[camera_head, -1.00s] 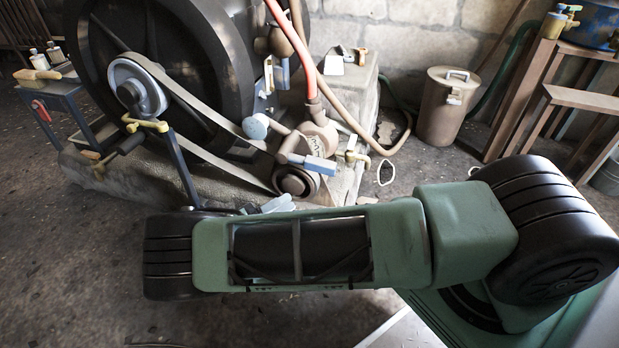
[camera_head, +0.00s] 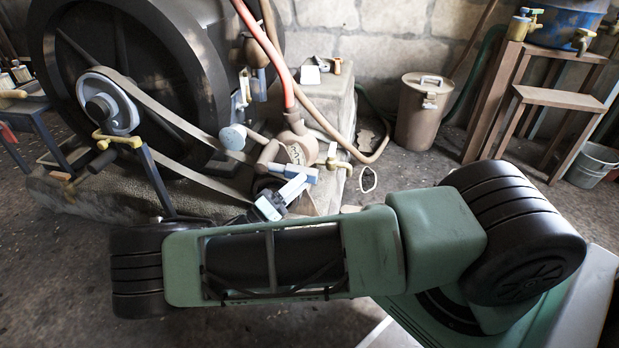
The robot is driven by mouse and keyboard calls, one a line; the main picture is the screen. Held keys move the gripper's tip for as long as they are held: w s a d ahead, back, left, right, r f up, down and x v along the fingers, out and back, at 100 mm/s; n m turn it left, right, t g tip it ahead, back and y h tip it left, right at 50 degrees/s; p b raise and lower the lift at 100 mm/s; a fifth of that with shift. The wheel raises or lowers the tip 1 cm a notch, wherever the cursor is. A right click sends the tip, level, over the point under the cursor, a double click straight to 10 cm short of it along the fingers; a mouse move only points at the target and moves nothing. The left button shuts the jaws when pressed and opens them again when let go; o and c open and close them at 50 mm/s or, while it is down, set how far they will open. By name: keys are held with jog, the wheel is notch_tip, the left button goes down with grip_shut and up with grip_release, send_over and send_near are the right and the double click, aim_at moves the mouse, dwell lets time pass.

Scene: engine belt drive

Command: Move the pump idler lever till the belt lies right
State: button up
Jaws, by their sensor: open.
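The belt (camera_head: 172,120) runs from the pale pulley (camera_head: 108,102) on the big dark flywheel down to the small pump pulley at lower right, which is mostly hidden behind my gripper. I cannot tell how the belt lies on it. The pump (camera_head: 298,148) is brownish, with a red hose on top. What looks like the idler lever has a light-blue handle (camera_head: 298,172) beside the pump. A pale round disc (camera_head: 232,137) sits by the upper belt run. My gripper (camera_head: 283,196) is open, just below the handle; contact cannot be told.
The stone plinth (camera_head: 345,110) carries small items. A lidded brown can (camera_head: 421,112) and a wooden stand (camera_head: 520,95) are behind on the right.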

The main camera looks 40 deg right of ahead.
aim_at(310, 170)
jog(key=shift+b+x, duration=0.3)
jog(key=shift+x, duration=1.85)
jog(key=shift+c, duration=0.2)
grip_shut()
jog(key=shift+r+n+t+h+p, duration=0.55)
jog(key=shift+r+n+p, duration=0.35)
jog(key=shift+p, duration=0.3)
jog(key=shift+r+n+t+h+p, duration=0.25)
jog(key=shift+r+n+t+p, duration=0.2)
jog(key=shift+n, duration=0.05)
jog(key=shift+o, duration=0.2)
grip_release()
